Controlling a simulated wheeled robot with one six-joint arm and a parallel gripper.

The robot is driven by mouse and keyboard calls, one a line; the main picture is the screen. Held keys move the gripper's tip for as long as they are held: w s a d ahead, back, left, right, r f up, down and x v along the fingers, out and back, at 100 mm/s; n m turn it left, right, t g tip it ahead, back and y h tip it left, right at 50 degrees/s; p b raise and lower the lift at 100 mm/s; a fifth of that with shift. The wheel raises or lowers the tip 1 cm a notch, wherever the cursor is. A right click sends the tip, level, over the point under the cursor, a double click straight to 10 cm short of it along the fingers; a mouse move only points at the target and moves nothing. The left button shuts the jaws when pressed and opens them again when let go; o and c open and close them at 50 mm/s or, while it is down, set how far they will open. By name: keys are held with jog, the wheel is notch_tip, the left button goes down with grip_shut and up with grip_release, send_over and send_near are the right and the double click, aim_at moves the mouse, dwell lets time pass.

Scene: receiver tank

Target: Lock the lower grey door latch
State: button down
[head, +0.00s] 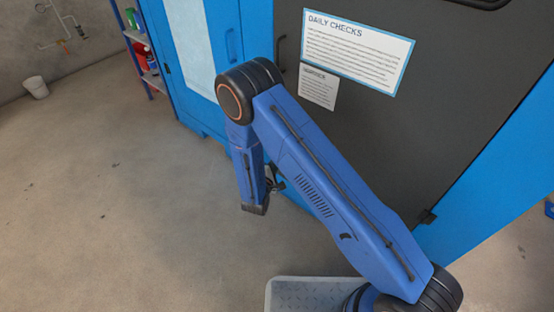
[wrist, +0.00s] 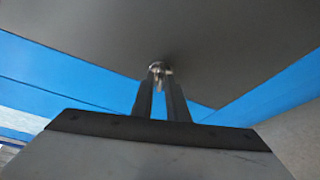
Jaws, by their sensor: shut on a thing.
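The dark grey door (head: 450,90) fills the right of the head view, set in a blue frame. It also shows as the grey panel at the top of the wrist view (wrist: 170,25). The lower latch (wrist: 157,67) is a small metal piece near the grey door's lower corner in the wrist view. My gripper (wrist: 159,80) is shut on the latch, with one dark finger on each side of it. The fingertips partly cover the latch, and I cannot tell its exact angle. In the head view my arm hides the latch and most of my gripper.
A dark handle (head: 280,52) stands at the grey door's left edge. A hinge (head: 428,216) is at its lower right. A "Daily checks" sign (head: 357,50) hangs on the door. A blue door (head: 228,35) and a shelf (head: 143,50) are at left.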

jog(key=shift+d+f+m+t, duration=0.15)
jog(key=shift+m+t, duration=0.55)
jog(key=shift+m, duration=0.9)
jog(key=c, duration=1.9)
grip_release()
jog(key=v, duration=1.7)
jog(key=shift+s+a, duration=0.25)
jog(key=shift+f, duration=0.1)
